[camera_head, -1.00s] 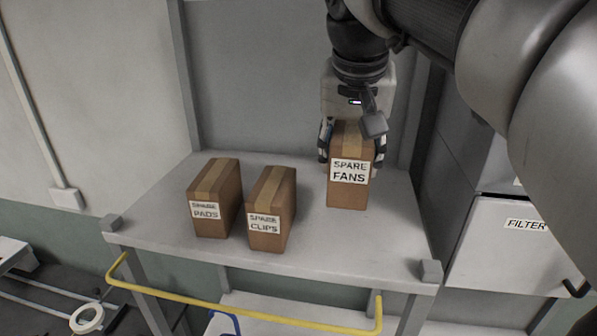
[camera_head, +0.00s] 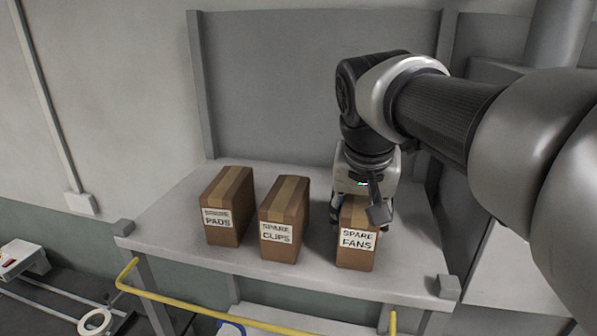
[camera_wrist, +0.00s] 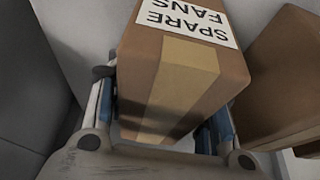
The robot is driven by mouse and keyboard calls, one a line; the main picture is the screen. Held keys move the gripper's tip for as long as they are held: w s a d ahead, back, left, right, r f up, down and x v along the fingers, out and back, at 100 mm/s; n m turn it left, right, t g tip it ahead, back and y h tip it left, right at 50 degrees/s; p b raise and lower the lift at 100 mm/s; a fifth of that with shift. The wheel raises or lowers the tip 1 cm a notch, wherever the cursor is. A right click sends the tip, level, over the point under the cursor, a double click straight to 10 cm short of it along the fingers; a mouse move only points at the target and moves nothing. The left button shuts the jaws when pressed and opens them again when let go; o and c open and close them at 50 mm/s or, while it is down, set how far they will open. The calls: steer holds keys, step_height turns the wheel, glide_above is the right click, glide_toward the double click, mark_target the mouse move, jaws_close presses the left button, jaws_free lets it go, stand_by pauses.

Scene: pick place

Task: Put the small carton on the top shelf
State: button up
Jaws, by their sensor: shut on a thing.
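The small brown carton labelled SPARE FANS (camera_head: 357,257) is upright at the right of the grey top shelf (camera_head: 310,283). Its base looks at or very near the shelf surface, but I cannot tell whether it touches. My gripper (camera_head: 361,215) comes down from above and is shut on this carton, with a finger on each side. In the wrist view, the carton (camera_wrist: 172,75) with its tan tape strip fills the middle, between the two fingers of my gripper (camera_wrist: 160,120).
Two similar cartons, SPARE PADS (camera_head: 228,207) and SPARE CLIPS (camera_head: 284,220), stand to the left on the same shelf. A gap separates SPARE CLIPS from the held carton. A yellow rail (camera_head: 230,310) runs below the front edge. A grey back panel (camera_head: 290,90) stands behind.

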steer(key=o, duration=1.2)
steer(key=shift+f, duration=0.1)
steer(key=shift+s+r, duration=0.1)
steer(key=shift+r, duration=0.45)
steer(key=p+v, duration=0.1)
steer(key=v, duration=1)
steer(key=shift+s+r, duration=0.1)
